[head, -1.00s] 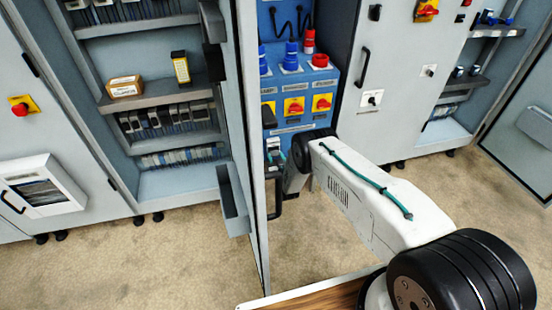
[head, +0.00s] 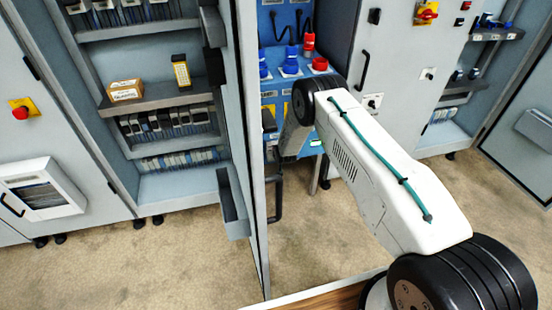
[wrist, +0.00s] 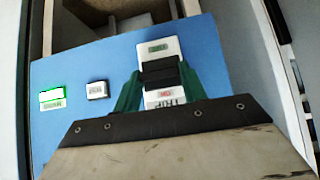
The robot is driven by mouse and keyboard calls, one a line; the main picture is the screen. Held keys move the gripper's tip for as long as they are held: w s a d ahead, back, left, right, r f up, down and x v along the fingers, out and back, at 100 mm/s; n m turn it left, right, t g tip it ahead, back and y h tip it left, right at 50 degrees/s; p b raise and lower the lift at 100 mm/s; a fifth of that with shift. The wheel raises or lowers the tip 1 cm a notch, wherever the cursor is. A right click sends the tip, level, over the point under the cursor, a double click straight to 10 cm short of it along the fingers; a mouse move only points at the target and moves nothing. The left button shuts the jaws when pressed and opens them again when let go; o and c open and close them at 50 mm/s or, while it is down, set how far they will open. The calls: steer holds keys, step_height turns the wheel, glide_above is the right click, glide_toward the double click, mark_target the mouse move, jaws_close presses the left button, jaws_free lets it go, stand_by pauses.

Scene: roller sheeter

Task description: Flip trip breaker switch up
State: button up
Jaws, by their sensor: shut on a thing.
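In the wrist view the trip breaker (wrist: 160,48) sits on a blue panel (wrist: 215,70). It has a white body with a green label at the top, a dark middle part (wrist: 160,74) and a white lower part with red marking. The green fingers of my gripper (wrist: 159,80) lie on both sides of the breaker and are shut on it. The fingers partly hide its sides. I cannot tell clearly whether the lever is up or down. In the head view my arm and the open cabinet door hide the gripper and the breaker.
In the head view an open cabinet door edge (head: 250,150) stands close left of my arm. Blue and red sockets (head: 290,60) are above. Floor (head: 180,250) is clear.

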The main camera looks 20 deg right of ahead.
steer(key=shift+w+a+r+g, duration=0.15)
steer(key=shift+w+r+g, duration=0.1)
steer(key=shift+g, duration=0.35)
steer(key=shift+w+a+r+g, duration=0.15)
steer(key=shift+r+g, duration=0.1)
steer(key=shift+g, duration=0.65)
steer(key=o, duration=1)
steer(key=shift+d+r, duration=0.1)
steer(key=shift+d, duration=0.25)
